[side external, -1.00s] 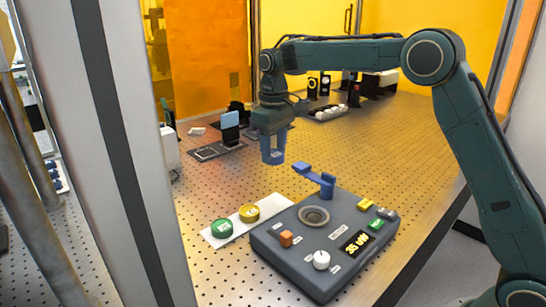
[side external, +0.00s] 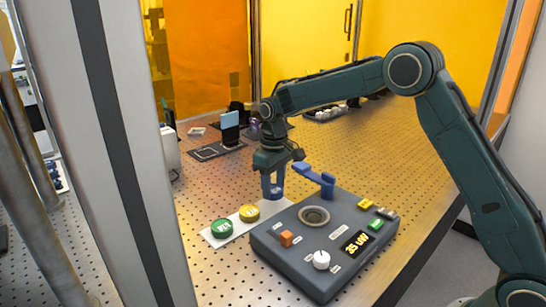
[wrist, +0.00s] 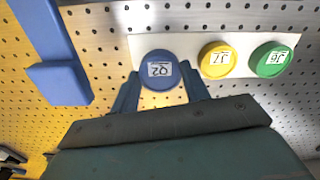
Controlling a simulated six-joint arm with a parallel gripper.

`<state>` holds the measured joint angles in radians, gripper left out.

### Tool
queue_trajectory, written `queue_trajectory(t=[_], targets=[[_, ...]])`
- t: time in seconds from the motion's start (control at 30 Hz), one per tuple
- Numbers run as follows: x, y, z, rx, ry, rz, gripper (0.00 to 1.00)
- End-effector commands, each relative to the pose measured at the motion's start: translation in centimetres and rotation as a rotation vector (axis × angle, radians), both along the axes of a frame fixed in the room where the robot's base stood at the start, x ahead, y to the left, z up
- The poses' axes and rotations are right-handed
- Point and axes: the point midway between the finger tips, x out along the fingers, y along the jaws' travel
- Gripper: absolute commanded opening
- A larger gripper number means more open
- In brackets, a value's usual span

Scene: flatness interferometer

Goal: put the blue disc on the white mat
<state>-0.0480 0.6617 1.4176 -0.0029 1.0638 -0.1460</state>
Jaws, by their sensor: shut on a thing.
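My gripper (wrist: 160,92) is shut on the blue disc (wrist: 159,69), which carries a white label in the wrist view. In the side view my gripper (side external: 272,190) is low over the far right end of the white mat (side external: 234,240), with the blue disc (side external: 276,191) between its fingers. Whether the disc touches the mat cannot be told. On the mat stand a yellow disc (side external: 249,212) and a green disc (side external: 221,228); the wrist view shows the yellow disc (wrist: 216,60) beside the blue one, then the green disc (wrist: 271,59).
A grey instrument box (side external: 290,262) with a round recess (side external: 314,215), knobs and a display stands right of the mat. Its blue lever arm (side external: 318,177) rises close to my gripper; the lever arm is also in the wrist view (wrist: 45,40).

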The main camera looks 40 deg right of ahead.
Motion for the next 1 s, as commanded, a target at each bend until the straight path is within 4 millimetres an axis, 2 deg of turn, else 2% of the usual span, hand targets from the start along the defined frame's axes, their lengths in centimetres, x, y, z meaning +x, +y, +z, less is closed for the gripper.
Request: queue_trajectory(t=[0.2, 0.7, 0.73, 0.8, 1.0], targets=[[0.0, 0.0, -2.3, 0.000, 0.001, 0.000, 0.22], [0.0, 0.0, -2.8, 0.000, 0.000, 0.000, 0.22], [0.0, 0.0, -2.8, 0.000, 0.000, 0.000, 0.52], [0.0, 0.0, -2.8, 0.000, 0.000, 0.000, 0.65], [0.0, 0.0, -2.8, 0.000, 0.000, 0.000, 0.67]])
